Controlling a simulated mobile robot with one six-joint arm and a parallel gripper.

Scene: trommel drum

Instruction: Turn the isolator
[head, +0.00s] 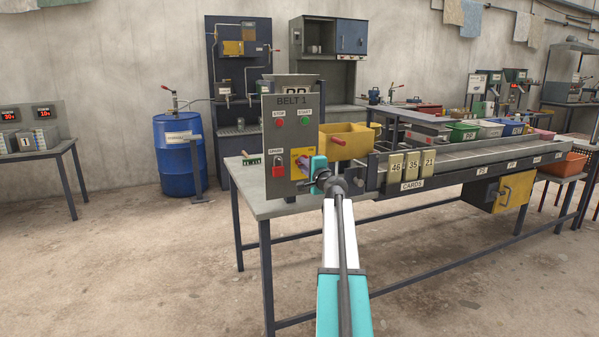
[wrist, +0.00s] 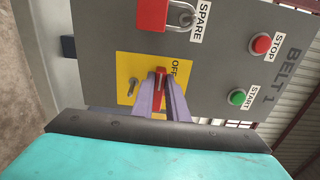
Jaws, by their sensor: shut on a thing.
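The grey BELT 1 control panel (head: 290,138) stands at the near left end of the belt table. Its isolator is a red handle (wrist: 159,84) on a yellow plate (wrist: 130,70); the plate also shows in the head view (head: 297,154). An OFF label (wrist: 177,69) sits beside the handle. My gripper (wrist: 160,90) has its two purple fingers shut on the red handle, one on each side. In the head view my gripper (head: 304,163) is at the plate and hides part of it. The handle's exact angle is hard to tell.
A red padlock (head: 278,170) hangs under the SPARE label, left of the isolator. A red STOP button (head: 278,123) and green START button (head: 306,122) are above. A yellow bin (head: 348,140) and number cards (head: 412,167) stand to the right. The floor in front is clear.

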